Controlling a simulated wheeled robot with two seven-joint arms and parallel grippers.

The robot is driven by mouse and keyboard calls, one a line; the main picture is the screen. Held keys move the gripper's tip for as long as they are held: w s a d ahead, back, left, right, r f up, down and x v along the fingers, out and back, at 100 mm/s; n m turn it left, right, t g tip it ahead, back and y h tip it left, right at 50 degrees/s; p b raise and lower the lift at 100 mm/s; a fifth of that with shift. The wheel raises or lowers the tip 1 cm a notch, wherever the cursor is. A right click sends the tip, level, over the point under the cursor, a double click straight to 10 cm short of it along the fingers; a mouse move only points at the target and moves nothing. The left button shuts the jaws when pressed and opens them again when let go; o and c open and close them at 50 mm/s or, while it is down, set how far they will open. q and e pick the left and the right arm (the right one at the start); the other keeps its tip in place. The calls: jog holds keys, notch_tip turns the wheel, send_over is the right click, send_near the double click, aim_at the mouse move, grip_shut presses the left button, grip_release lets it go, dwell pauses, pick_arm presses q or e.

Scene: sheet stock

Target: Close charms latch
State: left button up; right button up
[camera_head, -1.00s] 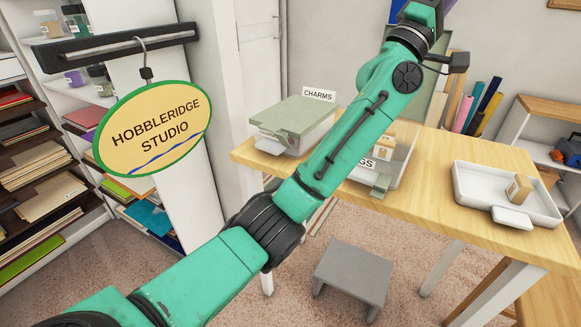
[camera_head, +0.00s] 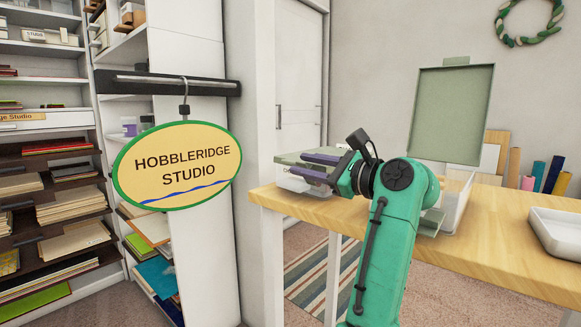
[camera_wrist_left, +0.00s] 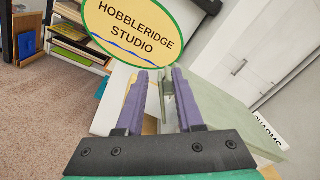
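The charms box has a grey-green lid (camera_head: 287,158) lying flat over a pale body (camera_head: 296,183) at the table's left end. Its CHARMS label (camera_wrist_left: 268,131) shows in the left wrist view. My left gripper (camera_head: 297,164), with purple fingers, is at the box and partly covers it. In the left wrist view its fingers (camera_wrist_left: 160,76) stand apart, with a thin grey-green tab (camera_wrist_left: 164,98), seemingly the latch, showing between them. I cannot tell whether they touch it. My right gripper is not in view.
A second clear box (camera_head: 456,208) stands to the right with its green lid (camera_head: 452,112) raised upright. A white tray (camera_head: 556,232) is at the right.

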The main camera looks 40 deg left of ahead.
aim_at(296, 162)
pick_arm(q)
jog(key=a, duration=0.5)
jog(key=shift+w, duration=0.15)
grip_shut()
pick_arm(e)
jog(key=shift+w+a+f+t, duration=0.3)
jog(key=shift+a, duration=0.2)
